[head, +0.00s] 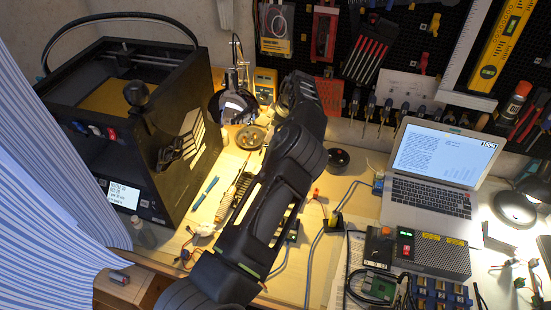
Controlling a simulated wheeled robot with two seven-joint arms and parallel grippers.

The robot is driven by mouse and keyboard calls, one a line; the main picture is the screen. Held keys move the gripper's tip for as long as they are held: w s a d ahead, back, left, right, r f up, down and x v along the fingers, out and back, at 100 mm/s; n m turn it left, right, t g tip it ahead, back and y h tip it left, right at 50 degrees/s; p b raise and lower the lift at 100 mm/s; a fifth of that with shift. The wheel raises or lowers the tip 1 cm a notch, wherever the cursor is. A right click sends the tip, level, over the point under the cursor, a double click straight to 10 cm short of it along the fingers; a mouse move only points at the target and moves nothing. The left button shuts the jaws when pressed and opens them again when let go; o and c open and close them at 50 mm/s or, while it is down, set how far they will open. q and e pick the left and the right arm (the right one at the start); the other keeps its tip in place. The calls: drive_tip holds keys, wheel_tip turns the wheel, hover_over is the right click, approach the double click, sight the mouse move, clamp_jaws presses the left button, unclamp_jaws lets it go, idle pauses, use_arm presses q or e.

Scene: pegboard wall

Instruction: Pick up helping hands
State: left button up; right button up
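The helping hands (233,105) stand at the back of the wooden bench, just right of the black 3D printer. I see a round dark-rimmed lens and thin upright parts; the lower part is crowded by small items and hard to make out. My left arm reaches up from the bottom across the middle of the bench. My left gripper (283,98) is at its far end, just right of the helping hands, with a small gap showing. Its fingers are dark and mostly hidden by the arm, so their opening is unclear. My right gripper is not in view.
The 3D printer (165,125) stands close on the left. A yellow multimeter (265,83) is behind, and a round tin (250,138) is in front. A laptop (435,175), power supply (430,254) and cables fill the right. A tool-hung pegboard (395,45) bounds the back.

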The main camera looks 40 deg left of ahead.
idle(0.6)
use_arm(q)
clamp_jaws()
drive_tip(key=shift+r, duration=0.1)
idle(1.1)
